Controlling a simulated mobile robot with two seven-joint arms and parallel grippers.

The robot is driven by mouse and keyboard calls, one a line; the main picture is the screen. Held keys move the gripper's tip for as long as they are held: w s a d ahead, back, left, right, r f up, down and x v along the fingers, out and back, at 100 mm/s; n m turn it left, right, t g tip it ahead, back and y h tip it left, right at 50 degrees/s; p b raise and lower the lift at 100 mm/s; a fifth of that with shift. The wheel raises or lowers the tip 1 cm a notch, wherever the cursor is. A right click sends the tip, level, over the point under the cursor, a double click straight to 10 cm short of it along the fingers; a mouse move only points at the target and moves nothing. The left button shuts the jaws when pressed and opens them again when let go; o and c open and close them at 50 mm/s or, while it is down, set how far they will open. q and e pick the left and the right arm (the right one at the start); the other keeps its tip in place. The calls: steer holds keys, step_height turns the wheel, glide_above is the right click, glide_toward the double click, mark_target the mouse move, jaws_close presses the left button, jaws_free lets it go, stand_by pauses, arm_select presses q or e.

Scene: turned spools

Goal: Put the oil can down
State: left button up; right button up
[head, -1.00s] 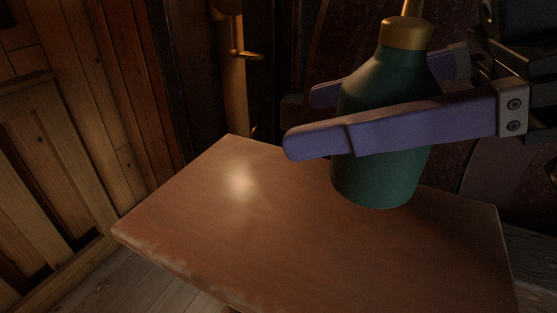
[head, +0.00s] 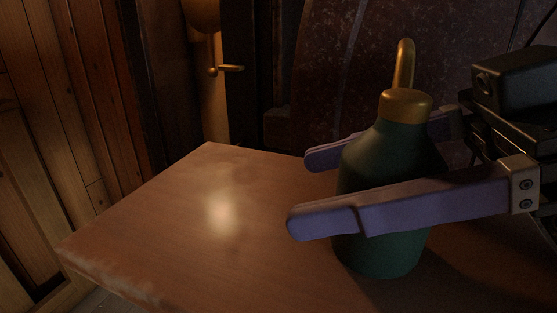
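The oil can (head: 385,255) is a dark green bottle shape with a brass collar and a bent brass spout. It is upright over the right part of the wooden tabletop (head: 150,235). My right gripper (head: 310,190) comes in from the right, with one purple finger in front of the can and one behind it. It is shut on the can's body. The can's base is low, at or just above the tabletop; I cannot tell whether it touches. The near finger hides part of the can's middle. My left gripper is not in view.
The tabletop left of the can is bare, with a bright patch of light on it. Its left edge is worn. Behind it are a brass door handle (head: 230,69) and a dark mottled surface (head: 345,70). Wooden panelling (head: 60,110) stands at the left.

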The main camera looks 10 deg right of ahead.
steer(key=o, duration=0.4)
steer(key=shift+r, duration=0.1)
steer(key=v, duration=1.2)
steer(key=shift+r, duration=0.15)
